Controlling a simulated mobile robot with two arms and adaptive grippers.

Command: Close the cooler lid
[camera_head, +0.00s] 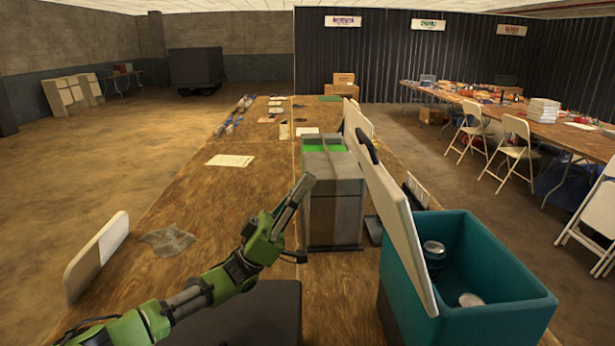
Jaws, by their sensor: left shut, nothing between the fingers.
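The teal cooler (476,320) stands at the lower right with its top open. Its white lid (400,228) is raised, standing steeply tilted along the cooler's left side. Metal cans (470,299) show inside the cooler. My left gripper (303,186) is shut and empty. It points up and away over the wooden table, left of the lid and apart from it, with a grey box appearing between or beside them. My right gripper is not in view.
The grey box (334,205) with a green top stands on the long wooden table (215,215). Papers (230,160) and small items lie farther back. Folding chairs (516,150) stand at right; the floor at left is clear.

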